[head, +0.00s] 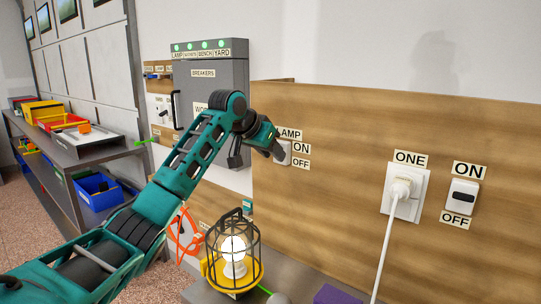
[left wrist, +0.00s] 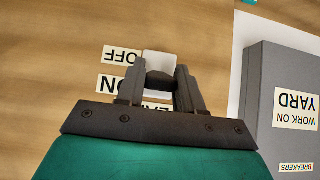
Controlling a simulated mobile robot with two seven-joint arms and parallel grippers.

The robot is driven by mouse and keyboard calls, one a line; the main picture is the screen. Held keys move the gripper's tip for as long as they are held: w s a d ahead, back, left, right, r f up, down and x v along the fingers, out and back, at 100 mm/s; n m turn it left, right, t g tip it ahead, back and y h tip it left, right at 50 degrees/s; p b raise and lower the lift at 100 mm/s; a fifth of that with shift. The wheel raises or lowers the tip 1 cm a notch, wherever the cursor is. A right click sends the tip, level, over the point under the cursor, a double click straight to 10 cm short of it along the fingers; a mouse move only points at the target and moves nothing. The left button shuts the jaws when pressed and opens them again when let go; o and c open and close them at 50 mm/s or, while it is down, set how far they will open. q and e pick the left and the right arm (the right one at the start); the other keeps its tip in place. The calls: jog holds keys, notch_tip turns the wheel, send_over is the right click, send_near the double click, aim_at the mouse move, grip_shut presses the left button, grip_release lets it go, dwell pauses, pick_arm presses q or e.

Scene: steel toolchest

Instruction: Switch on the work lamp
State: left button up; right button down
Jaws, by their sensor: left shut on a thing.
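The work lamp (head: 258,271), a caged bulb on a yellow base, stands at the bottom middle of the head view. Its bulb (head: 233,248) looks bright white. The lamp switch (head: 285,153) is a white plate on the wooden wall panel, with LAMP, ON and OFF labels; my gripper partly covers it. My left gripper (head: 278,146) is at this switch. In the left wrist view, my left gripper (left wrist: 164,80) has its fingers shut on the switch's dark rocker, in front of the white plate (left wrist: 160,62). Which way the rocker is tipped cannot be told. My right gripper does not show.
A grey breaker box (head: 232,75) with several green lights is left of the panel. Right are a white plug in socket ONE (head: 404,190), its hanging cord, and another switch (head: 462,195). A side bench (head: 95,152) with trays stands left. An orange cable (head: 180,240) hangs beside the lamp.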

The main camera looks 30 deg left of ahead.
pick_arm(q)
jog(key=shift+g, duration=0.5)
jog(key=o, duration=1)
jog(key=shift+r, duration=0.1)
jog(key=shift+o, duration=0.2)
jog(key=shift+r, duration=0.1)
jog(key=v, duration=1.2)
jog(key=shift+s+r+b, duration=0.25)
jog(key=shift+r+b, duration=0.05)
